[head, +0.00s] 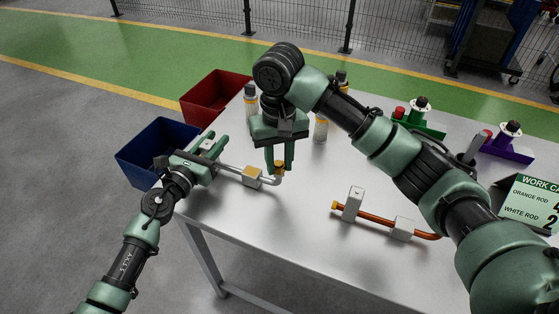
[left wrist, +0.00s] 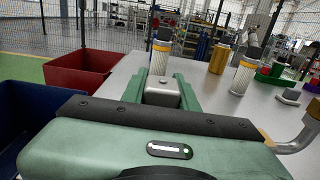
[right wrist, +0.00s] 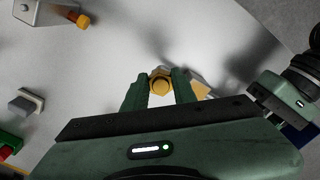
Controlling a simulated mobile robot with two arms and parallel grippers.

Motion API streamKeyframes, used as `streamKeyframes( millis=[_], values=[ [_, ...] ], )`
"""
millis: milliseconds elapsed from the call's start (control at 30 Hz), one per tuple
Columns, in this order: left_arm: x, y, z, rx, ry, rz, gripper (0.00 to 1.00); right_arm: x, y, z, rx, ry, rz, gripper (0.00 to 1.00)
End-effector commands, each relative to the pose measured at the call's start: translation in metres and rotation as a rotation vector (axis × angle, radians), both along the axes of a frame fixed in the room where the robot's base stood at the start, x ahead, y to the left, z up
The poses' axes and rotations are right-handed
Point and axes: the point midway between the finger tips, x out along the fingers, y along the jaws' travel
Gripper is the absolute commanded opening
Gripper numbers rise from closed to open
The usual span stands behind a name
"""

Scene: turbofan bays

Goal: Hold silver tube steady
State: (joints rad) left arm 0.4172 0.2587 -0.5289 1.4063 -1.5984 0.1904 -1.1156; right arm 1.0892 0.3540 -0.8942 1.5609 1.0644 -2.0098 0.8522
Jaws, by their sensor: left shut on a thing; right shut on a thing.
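The silver tube (head: 232,169) lies at the left end of the table, with a yellowish block (head: 252,176) along it and an upturned right end. My left gripper (head: 212,155) is shut on a grey block around the tube's left part; the block (left wrist: 162,92) shows between the fingers in the left wrist view. A bent piece of tube (left wrist: 301,138) shows at that view's right edge. My right gripper (head: 280,165) points down and is shut on the yellow nut (head: 279,168) at the tube's upturned end. The nut (right wrist: 160,84) shows between its fingertips in the right wrist view.
A copper tube (head: 375,218) in two white blocks lies right of centre. Orange-banded cylinders (head: 321,128) stand behind my right gripper. Red (head: 213,97) and blue (head: 155,147) bins are at the left. Green and purple (head: 508,148) holders and a work card (head: 532,199) are at right.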

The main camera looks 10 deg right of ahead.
Motion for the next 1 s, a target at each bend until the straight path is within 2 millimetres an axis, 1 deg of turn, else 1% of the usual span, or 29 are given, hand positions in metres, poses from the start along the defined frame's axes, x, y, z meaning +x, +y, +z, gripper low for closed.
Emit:
streamKeyframes(
  millis=[33,300,733,767,800,833,1000],
  values=[
    [-0.0011,0.0000,-0.0040,0.010,0.003,-0.002,0.00,0.0012,0.0004,0.0023,0.002,-0.005,-0.021,0.00],
    [-0.0011,0.0000,-0.0041,0.010,0.003,-0.002,0.00,0.0011,0.0006,0.0021,0.002,-0.005,-0.086,0.00],
    [-0.0012,-0.0001,-0.0043,0.010,0.003,-0.002,0.00,0.0010,0.0005,0.0018,0.002,-0.004,-0.095,0.00],
    [-0.0012,-0.0001,-0.0043,0.010,0.003,-0.002,0.00,0.0009,0.0005,0.0017,0.002,-0.004,-0.095,0.29],
    [-0.0012,-0.0001,-0.0042,0.009,0.004,-0.002,0.00,0.0009,0.0005,0.0017,0.002,-0.004,-0.095,0.41],
    [-0.0012,-0.0001,-0.0042,0.009,0.004,-0.002,0.00,0.0009,0.0005,0.0016,0.002,-0.004,-0.095,0.49],
    [-0.0011,-0.0001,-0.0038,0.007,0.004,-0.002,0.00,0.0005,0.0004,0.0007,0.001,-0.002,-0.094,0.49]
  ],
)
